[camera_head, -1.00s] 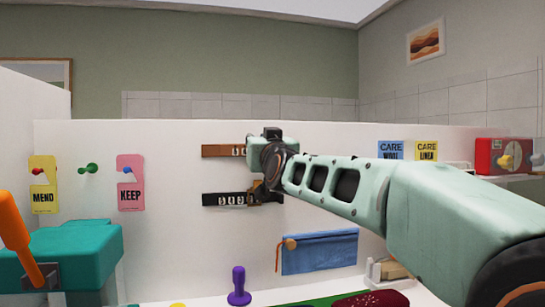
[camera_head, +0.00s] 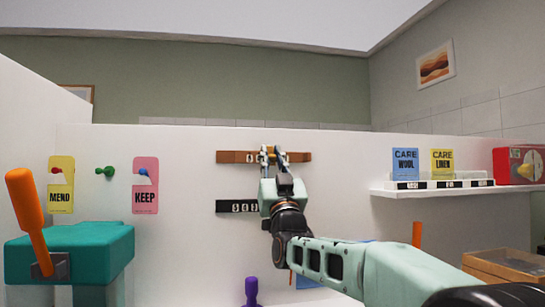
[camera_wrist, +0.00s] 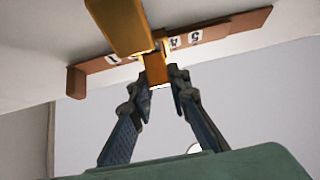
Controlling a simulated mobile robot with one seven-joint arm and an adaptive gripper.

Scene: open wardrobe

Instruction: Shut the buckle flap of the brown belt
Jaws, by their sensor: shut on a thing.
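The brown belt (camera_head: 235,157) lies level across the white panel, with white number tags on it. It also shows across the top of the wrist view (camera_wrist: 240,24). Its golden-orange buckle flap (camera_wrist: 120,22) stands out from the belt towards the wrist camera, with a narrower orange part (camera_wrist: 156,70) at its end by my fingers. My gripper (camera_head: 274,155) is in front of the belt, coming from below. In the wrist view my fingertips (camera_wrist: 157,80) are shut on the flap's narrow part. My gripper hides the belt's middle in the head view.
A black belt (camera_head: 232,206) with number tags hangs just below, partly behind my gripper. A shelf (camera_head: 450,190) with care cards is at the right. A teal block with an orange lever (camera_head: 25,205) stands at the left. A purple knob (camera_head: 251,290) is below.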

